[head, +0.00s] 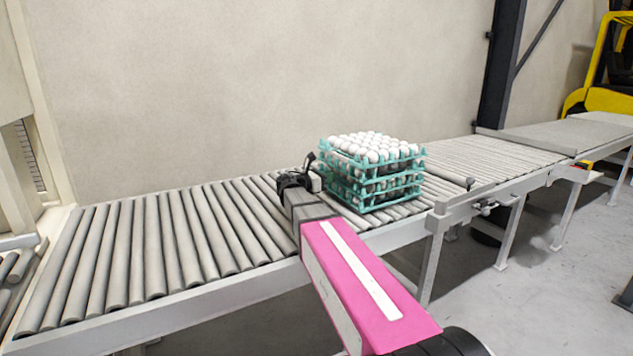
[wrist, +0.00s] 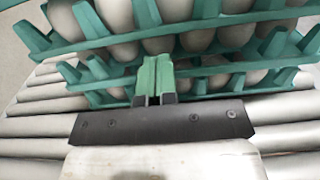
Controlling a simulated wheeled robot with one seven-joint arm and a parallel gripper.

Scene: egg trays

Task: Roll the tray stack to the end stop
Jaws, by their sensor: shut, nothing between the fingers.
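The tray stack (head: 372,190) is several teal trays of white eggs, standing upright on the roller conveyor near the middle of the head view. Its trays (wrist: 215,50) fill the upper part of the wrist view. My gripper (head: 311,161) is at the stack's left side, and its shut fingers (wrist: 156,82) point at the lower trays with nothing held. The fingertips look very close to the trays; I cannot tell whether they touch. I cannot clearly pick out an end stop.
The conveyor rollers (head: 150,245) are bare left of the stack. More bare rollers (head: 490,160) run right to a flat grey section (head: 560,134). A small upright piece (head: 470,183) stands on the near rail. A wall backs the conveyor; a yellow forklift (head: 605,75) stands far right.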

